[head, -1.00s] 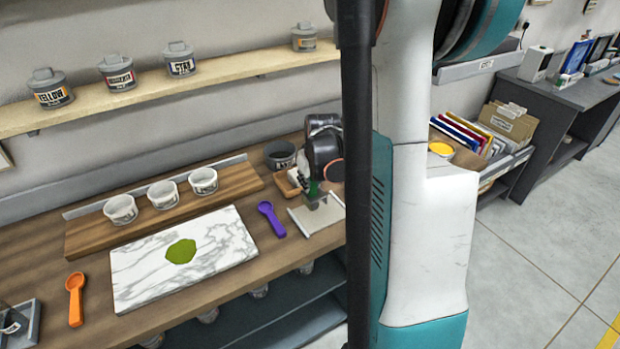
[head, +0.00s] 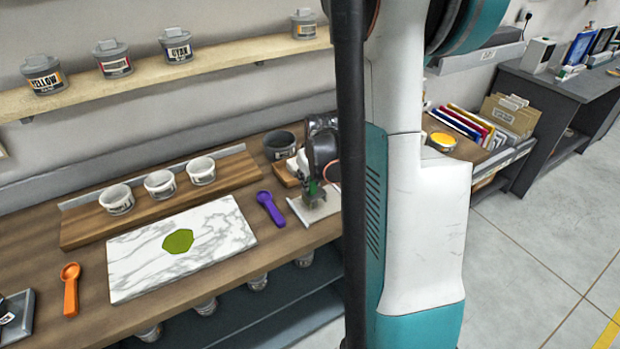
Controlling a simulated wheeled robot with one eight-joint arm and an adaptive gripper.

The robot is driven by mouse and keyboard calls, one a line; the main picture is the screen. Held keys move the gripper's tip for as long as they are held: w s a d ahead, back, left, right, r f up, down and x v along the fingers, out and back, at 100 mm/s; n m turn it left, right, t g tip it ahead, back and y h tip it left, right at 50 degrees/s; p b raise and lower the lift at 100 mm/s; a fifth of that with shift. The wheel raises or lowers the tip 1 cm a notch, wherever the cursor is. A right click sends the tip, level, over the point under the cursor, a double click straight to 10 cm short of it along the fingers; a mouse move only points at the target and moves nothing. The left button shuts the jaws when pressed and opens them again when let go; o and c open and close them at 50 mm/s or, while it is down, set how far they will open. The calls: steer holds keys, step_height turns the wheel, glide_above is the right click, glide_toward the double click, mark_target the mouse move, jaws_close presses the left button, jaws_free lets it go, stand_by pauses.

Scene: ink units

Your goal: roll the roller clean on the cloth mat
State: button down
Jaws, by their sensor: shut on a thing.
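My gripper (head: 313,185) is at the right part of the bench, partly hidden by my own arm and the dark column. It is shut on the roller (head: 315,199), of which a small greyish-green part shows below the fingers. The roller is low over the pale cloth mat (head: 298,210); I cannot tell for sure whether it touches. The right part of the mat is hidden behind my column. A green ink patch (head: 178,241) lies on the white marble slab (head: 130,268) to the left.
A purple scoop (head: 270,208) lies between slab and mat. An orange scoop (head: 70,290) lies left of the slab. Several white cups, one here (head: 160,185), stand on a wooden rack behind. A dark pot (head: 279,147) stands behind my gripper. Lidded jars stand on the shelf (head: 220,72).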

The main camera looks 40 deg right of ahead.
steer(key=shift+f+b, duration=0.6)
stand_by(0.4)
